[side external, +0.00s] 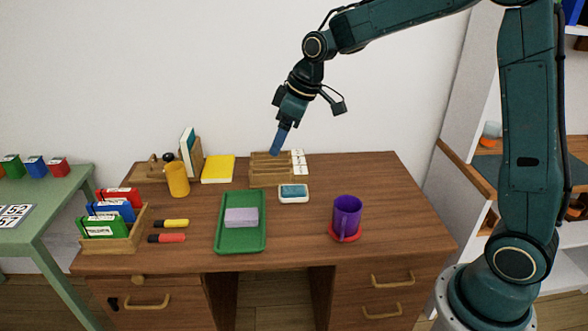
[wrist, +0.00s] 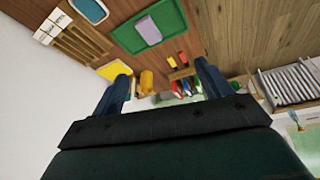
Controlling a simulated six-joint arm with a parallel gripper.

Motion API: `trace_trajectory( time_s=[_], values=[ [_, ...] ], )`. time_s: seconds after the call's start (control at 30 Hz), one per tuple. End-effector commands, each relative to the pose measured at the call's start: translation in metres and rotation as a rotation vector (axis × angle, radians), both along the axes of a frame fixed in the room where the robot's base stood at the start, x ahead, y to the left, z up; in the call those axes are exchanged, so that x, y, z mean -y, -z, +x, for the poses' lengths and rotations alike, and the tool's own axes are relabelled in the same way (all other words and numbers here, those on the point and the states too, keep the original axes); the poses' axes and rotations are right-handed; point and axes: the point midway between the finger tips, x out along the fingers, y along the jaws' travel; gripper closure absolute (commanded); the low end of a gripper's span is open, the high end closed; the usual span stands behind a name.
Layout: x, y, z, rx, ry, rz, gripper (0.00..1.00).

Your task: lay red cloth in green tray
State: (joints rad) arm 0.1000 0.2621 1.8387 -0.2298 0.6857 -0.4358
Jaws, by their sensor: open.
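The green tray (side external: 227,240) lies on the desk near the front middle, and it also shows at the top of the wrist view (wrist: 172,22). A lavender folded cloth or block (side external: 241,217) lies in it, also visible in the wrist view (wrist: 148,31). My gripper (side external: 277,143) is open and empty, high above the back of the desk. Its two fingers spread apart in the wrist view (wrist: 162,84).
A wooden rack (side external: 270,167), a yellow book (side external: 217,169) and a yellow cup (side external: 177,179) stand at the back. A blue-topped white box (side external: 293,193) lies right of the tray. Two markers (side external: 170,230) and a wooden file holder (side external: 130,242) are at left. The right back desk is clear.

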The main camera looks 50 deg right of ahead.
Motion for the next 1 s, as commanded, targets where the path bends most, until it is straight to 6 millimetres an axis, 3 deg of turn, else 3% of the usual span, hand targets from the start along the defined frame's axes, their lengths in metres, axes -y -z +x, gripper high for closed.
trace_trajectory(
  time_s=[0.2,0.5,0.73,1.0],
  values=[
    [-0.004,-0.037,-0.052,0.018,0.083,-0.001,0.22],
    [-0.006,-0.067,-0.127,0.039,0.204,0.006,0.22],
    [-0.005,-0.076,-0.185,0.059,0.299,0.021,0.22],
    [-0.002,-0.071,-0.250,0.081,0.410,0.046,0.22]
  ],
)
